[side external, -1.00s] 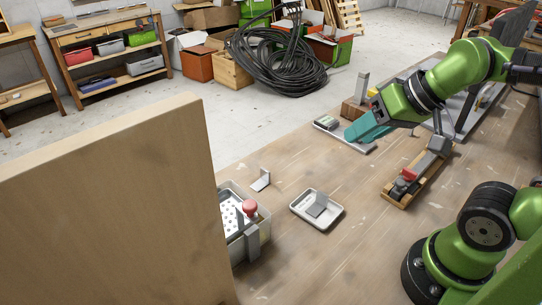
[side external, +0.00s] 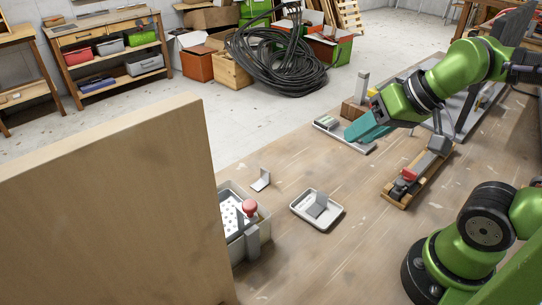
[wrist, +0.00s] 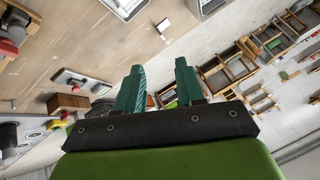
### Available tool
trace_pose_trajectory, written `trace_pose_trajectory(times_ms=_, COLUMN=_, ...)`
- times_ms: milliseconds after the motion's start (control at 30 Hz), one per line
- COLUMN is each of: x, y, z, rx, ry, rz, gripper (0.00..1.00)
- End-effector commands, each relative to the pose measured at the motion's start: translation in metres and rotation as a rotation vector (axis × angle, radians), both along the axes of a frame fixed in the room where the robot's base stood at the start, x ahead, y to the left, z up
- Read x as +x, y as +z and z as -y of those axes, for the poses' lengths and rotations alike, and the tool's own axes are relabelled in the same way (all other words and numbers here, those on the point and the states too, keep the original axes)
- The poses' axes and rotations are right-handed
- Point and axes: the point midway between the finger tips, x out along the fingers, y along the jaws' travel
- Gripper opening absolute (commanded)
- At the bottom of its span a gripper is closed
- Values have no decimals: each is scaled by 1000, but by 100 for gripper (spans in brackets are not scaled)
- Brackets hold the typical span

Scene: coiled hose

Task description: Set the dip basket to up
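The dip basket (side external: 229,214) is a white tray with holes, sitting in a pale grey tub (side external: 264,226). A red knob (side external: 250,206) stands at its right side above a grey upright. The wooden panel hides its left part, and I cannot tell its exact height in the tub. My gripper (side external: 350,137), with teal fingers, is well away to the upper right, above a flat grey plate with a small device. In the wrist view my gripper (wrist: 160,76) has its two fingers apart with nothing between them.
A large wooden panel (side external: 105,205) stands left of the tub. A white dish with a grey bracket (side external: 318,204) and another metal bracket (side external: 261,180) lie on the table. A red-handled clamp on a wooden base (side external: 413,180) is nearer my arm.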

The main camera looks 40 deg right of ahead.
Motion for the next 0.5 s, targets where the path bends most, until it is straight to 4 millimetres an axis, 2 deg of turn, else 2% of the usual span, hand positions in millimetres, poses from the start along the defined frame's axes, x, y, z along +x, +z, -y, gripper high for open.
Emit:
trace_pose_trajectory(times_ms=133, x=0, y=0, z=0, rx=0, ry=0, rz=0, gripper=38)
trace_pose_trajectory(times_ms=233, x=1, y=-2, z=3, rx=0, ry=-11, rz=-7, gripper=52)
trace_pose_trajectory(times_ms=267, x=2, y=-5, z=4, rx=0, ry=-17, rz=-20, gripper=52)
trace_pose_trajectory(times_ms=367, x=7, y=-21, z=12, rx=1, ry=-50, rz=-93, gripper=52)
trace_pose_trajectory(times_ms=500, x=16, y=-59, z=20, rx=67, ry=-128, rz=-299, gripper=52)
